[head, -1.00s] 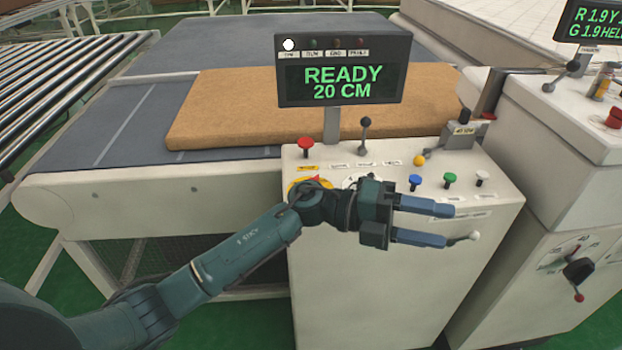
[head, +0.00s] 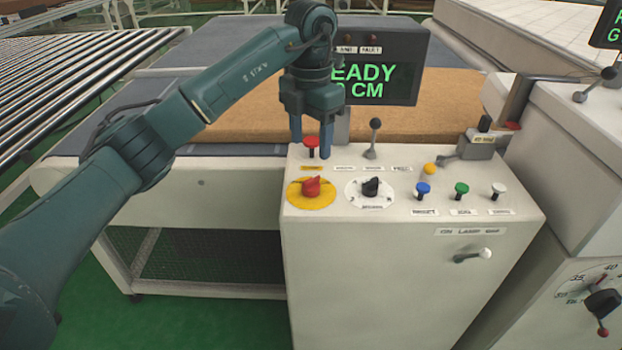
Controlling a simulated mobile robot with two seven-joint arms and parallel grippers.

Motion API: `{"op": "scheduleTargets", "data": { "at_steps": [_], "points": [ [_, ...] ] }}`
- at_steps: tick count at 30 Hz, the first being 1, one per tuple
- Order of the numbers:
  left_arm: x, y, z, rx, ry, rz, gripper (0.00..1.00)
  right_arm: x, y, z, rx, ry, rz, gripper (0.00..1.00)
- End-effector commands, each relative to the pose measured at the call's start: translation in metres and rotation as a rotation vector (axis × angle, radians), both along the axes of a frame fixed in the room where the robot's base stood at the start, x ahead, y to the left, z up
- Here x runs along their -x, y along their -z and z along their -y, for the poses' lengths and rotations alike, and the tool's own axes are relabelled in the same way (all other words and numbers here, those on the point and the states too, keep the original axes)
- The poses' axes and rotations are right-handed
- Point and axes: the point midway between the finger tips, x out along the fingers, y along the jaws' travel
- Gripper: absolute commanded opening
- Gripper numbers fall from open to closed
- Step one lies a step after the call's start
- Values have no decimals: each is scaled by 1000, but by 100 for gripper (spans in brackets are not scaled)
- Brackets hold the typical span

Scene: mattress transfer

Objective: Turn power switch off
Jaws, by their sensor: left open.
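My left gripper (head: 310,147) points down over the back left of the white control console (head: 370,290). Its two fingers are apart, one on each side of the red push button (head: 311,142) in the picture; I cannot tell whether they touch it. In front of it is a red rotary knob on a yellow disc (head: 311,187), which looks like a power switch, though no readable label confirms this. A black rotary knob (head: 371,187) on a white dial is beside it. My right gripper is not in view.
Blue (head: 423,188), green (head: 461,188) and white (head: 498,188) buttons and a black-knobbed lever (head: 374,140) stand on the console. A display (head: 385,70), partly hidden by my arm, shows green text. A brown mattress (head: 440,125) lies behind.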

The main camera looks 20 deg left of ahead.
Motion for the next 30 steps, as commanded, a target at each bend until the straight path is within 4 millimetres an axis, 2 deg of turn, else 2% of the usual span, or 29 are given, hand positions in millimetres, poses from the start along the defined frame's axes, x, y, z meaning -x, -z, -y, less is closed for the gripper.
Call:
{"op": "scheduleTargets", "data": {
  "at_steps": [1, 6, 13, 18, 27, 30],
  "points": [
    [1, 12, 0, 1, 2, -5, 56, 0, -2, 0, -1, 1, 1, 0],
    [1, 49, 0, 1, 2, -4, 56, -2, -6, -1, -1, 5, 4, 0],
    [1, 85, 1, 2, 3, -2, 56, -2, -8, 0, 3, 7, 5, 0],
    [1, 97, 1, 3, 3, -1, 56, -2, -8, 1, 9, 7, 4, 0],
    [0, 99, 1, 3, 3, 1, 56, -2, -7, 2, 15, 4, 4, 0],
    [0, 99, 1, 3, 3, 1, 48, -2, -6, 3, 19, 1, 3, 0]
  ]
}}
